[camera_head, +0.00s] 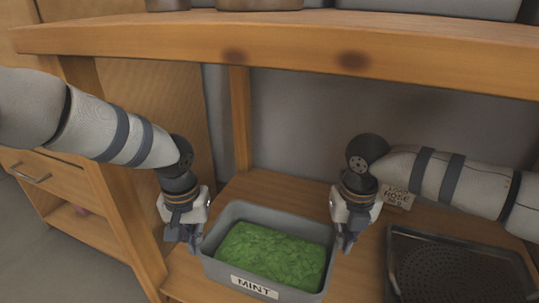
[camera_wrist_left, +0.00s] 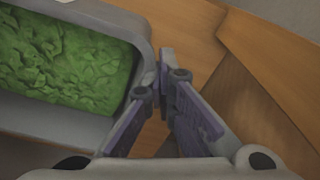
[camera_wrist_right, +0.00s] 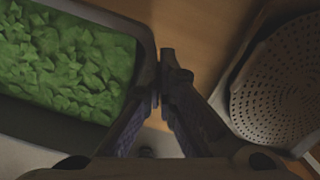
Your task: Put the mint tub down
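The mint tub (camera_head: 268,291) is a grey open box with a white MINT label, full of green leaves, at the bottom middle of the head view. My left gripper (camera_head: 194,242) is shut on its left rim, and the left wrist view shows the fingers (camera_wrist_left: 158,82) close together at the tub's wall (camera_wrist_left: 142,28). My right gripper (camera_head: 346,243) is shut on its right rim; the right wrist view shows its fingers (camera_wrist_right: 161,88) at the wall (camera_wrist_right: 147,62). The tub looks level. Its underside is hidden, so I cannot tell whether it touches the wooden shelf.
The wooden lower shelf (camera_head: 277,187) lies around the tub, with bare wood behind it. A dark tray with a perforated round plate (camera_head: 455,273) stands at right; a HOSE sign (camera_head: 397,198) is behind it. A thick upper shelf (camera_head: 290,50) overhangs, and a wooden post (camera_head: 125,195) stands at left.

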